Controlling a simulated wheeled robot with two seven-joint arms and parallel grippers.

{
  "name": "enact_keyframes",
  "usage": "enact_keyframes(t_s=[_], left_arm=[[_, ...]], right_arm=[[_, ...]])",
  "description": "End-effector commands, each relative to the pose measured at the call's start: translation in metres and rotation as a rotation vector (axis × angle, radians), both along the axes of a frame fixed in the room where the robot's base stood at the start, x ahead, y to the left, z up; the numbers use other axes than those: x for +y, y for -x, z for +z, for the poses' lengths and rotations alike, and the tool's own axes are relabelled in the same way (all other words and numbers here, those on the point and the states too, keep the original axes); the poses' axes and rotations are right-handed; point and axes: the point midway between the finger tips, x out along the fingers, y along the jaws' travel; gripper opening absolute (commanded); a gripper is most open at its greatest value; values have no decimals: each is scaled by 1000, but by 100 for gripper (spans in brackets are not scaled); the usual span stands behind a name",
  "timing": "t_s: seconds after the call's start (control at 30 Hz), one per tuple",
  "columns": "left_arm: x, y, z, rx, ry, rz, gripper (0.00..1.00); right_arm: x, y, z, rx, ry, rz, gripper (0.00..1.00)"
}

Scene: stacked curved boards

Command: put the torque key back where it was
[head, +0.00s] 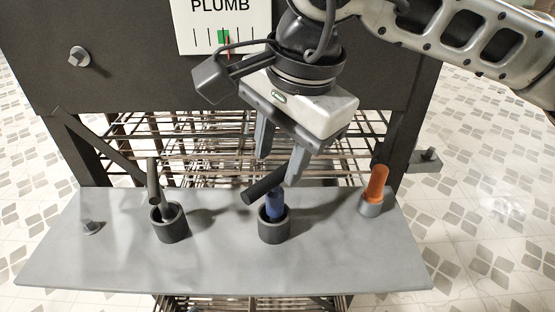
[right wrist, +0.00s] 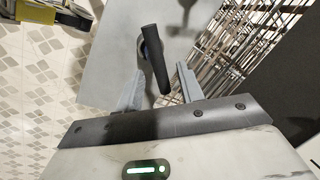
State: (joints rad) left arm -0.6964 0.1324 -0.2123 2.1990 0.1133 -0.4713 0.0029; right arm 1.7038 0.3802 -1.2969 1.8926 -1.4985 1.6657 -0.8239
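A T-shaped tool with a black crossbar (head: 264,185) and a blue shaft (head: 274,206) stands in the middle dark cup (head: 274,232). A grey-green tool (head: 154,183) leans in the left cup (head: 170,229). An orange handle (head: 377,183) stands in a smaller grey holder (head: 371,207) at the right. I cannot tell by marking which is the torque key. My right gripper (head: 277,170) is open just above the black crossbar. In the right wrist view the crossbar (right wrist: 155,62) lies between the spread fingers, with visible gaps. My left gripper is out of view.
The shelf's front is clear.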

Motion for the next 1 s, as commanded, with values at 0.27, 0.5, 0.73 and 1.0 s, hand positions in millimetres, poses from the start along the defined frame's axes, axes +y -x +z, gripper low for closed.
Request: enact_keyframes(t_s=[0.27,0.5,0.73,1.0], left_arm=[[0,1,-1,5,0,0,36],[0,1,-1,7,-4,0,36],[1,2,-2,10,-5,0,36],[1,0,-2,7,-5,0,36]], right_arm=[[-10,9,62,-4,-1,0,38],[-15,15,91,-1,-1,1,38],[-16,15,96,0,0,1,38],[-16,16,96,0,0,2,38]])
